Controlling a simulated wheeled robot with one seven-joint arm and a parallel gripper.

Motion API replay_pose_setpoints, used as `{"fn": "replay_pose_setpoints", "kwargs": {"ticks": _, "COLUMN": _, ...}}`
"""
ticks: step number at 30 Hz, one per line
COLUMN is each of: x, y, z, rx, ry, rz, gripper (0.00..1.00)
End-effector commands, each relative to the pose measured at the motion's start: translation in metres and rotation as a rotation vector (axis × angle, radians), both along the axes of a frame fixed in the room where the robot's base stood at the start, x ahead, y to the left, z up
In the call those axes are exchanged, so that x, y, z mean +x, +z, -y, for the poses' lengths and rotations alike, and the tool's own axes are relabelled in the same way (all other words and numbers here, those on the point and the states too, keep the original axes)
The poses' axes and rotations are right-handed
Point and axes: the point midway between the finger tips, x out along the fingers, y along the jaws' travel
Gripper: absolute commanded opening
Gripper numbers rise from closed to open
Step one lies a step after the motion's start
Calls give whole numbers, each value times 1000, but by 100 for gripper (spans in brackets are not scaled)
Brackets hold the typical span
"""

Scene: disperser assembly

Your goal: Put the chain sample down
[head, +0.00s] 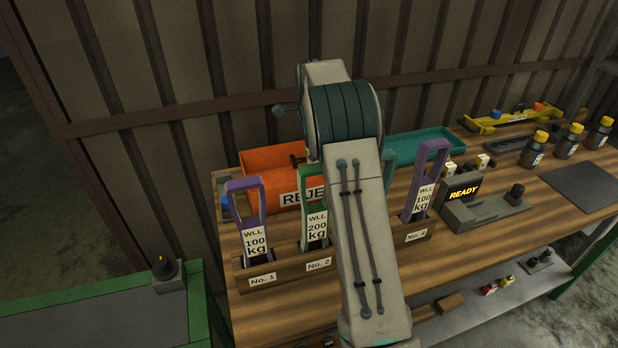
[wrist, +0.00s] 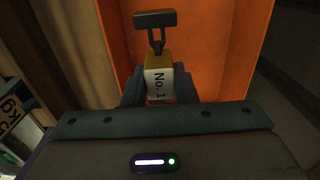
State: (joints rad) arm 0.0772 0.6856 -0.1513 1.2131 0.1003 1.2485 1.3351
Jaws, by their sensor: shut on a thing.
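The chain sample (wrist: 155,78) shows in the wrist view. It has a yellow and white block marked "No. 1", dark chain links and a dark bar at the far end. My gripper (wrist: 159,92) is shut on its block. The orange tray (wrist: 222,45) lies behind and below the sample in that view. I cannot tell whether the sample touches it. In the head view the orange tray (head: 270,161) has a label partly reading "REJE". My arm covers its right part and hides my gripper there.
A wooden rack (head: 290,273) in front holds purple and green tags; my arm hides its middle. A teal tray (head: 430,146) stands right of my arm. A grey device reading "READY" (head: 463,192), several dark bottles (head: 567,142) and a yellow tool (head: 505,117) stand further right.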

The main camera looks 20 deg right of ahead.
Motion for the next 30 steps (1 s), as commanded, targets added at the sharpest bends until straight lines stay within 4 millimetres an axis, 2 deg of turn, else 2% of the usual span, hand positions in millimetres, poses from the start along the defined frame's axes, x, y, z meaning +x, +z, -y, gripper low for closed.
{"fn": "replay_pose_setpoints", "kwargs": {"ticks": 9, "x": 2, "y": -40, "z": -62, "rx": 1, "ry": -9, "rz": -3, "gripper": 0}}
{"fn": "replay_pose_setpoints", "kwargs": {"ticks": 15, "x": 5, "y": -59, "z": -93, "rx": 1, "ry": -11, "rz": -2, "gripper": 0}}
{"fn": "replay_pose_setpoints", "kwargs": {"ticks": 22, "x": 5, "y": -73, "z": -101, "rx": 1, "ry": -12, "rz": -3, "gripper": 0}}
{"fn": "replay_pose_setpoints", "kwargs": {"ticks": 27, "x": 5, "y": -97, "z": -102, "rx": 0, "ry": -10, "rz": -4, "gripper": 0}}
{"fn": "replay_pose_setpoints", "kwargs": {"ticks": 30, "x": 5, "y": -104, "z": -103, "rx": 1, "ry": -9, "rz": -1, "gripper": 0}}
